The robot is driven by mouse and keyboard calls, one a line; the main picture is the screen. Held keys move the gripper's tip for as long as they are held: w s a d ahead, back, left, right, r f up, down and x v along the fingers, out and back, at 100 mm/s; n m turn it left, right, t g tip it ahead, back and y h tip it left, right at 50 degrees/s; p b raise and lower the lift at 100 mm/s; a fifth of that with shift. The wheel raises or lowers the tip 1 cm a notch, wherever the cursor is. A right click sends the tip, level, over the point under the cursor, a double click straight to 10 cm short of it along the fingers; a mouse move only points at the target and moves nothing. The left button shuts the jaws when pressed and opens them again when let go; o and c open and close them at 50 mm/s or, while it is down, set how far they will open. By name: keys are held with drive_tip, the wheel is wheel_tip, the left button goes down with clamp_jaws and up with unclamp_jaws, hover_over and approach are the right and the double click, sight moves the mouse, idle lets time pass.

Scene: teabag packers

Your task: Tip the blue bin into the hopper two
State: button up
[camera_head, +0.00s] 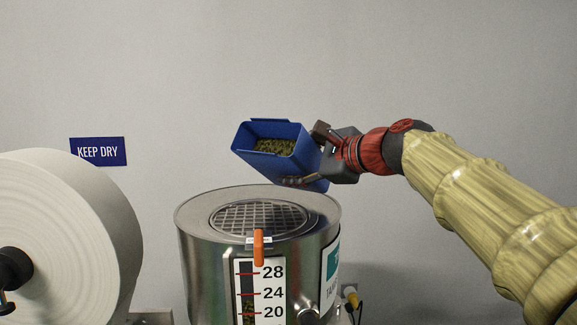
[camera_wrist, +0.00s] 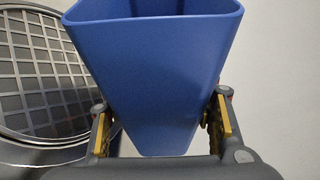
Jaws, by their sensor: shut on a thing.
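The blue bin (camera_head: 305,157) holds green-brown tea leaves (camera_head: 274,146). It is tilted, its open mouth to the upper left, and hangs in the air above the hopper. My gripper (camera_head: 308,158) is shut on the bin from the right. In the wrist view the bin (camera_wrist: 153,70) stands between my gripper's two fingers (camera_wrist: 160,125). The steel hopper (camera_head: 205,255) stands below, with a round grate (camera_head: 260,218) in its top. The grate also shows at the left of the wrist view (camera_wrist: 45,75). No number two is readable on the hopper; its side label is partly cut off.
A level gauge (camera_head: 270,293) marked 20, 24 and 28 and an orange clip (camera_head: 259,247) are on the hopper's front. A large white roll (camera_head: 75,230) stands at the left. A "KEEP DRY" sign (camera_head: 98,152) is on the grey wall. The air around the bin is clear.

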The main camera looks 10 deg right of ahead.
drive_tip(key=shift+w+d+f+n+t+b, duration=0.15)
drive_tip(key=shift+n+t+b, duration=0.3)
drive_tip(key=shift+b, duration=1.1)
drive_tip(key=shift+w+f+n+t+b, duration=0.2)
drive_tip(key=shift+f+n+b, duration=0.55)
drive_tip(key=shift+b, duration=1.8)
drive_tip(key=shift+s+f+n+t+b, duration=0.2)
drive_tip(key=shift+f+n+t+b, duration=0.55)
drive_tip(key=shift+b, duration=1.8)
drive_tip(key=shift+s+a+f+n+b, duration=0.15)
drive_tip(key=shift+n+b, duration=0.45)
drive_tip(key=shift+b, duration=0.8)
drive_tip(key=shift+s+a+f+n+b, duration=0.15)
drive_tip(key=shift+n+b, duration=0.4)
drive_tip(key=shift+b, duration=0.8)
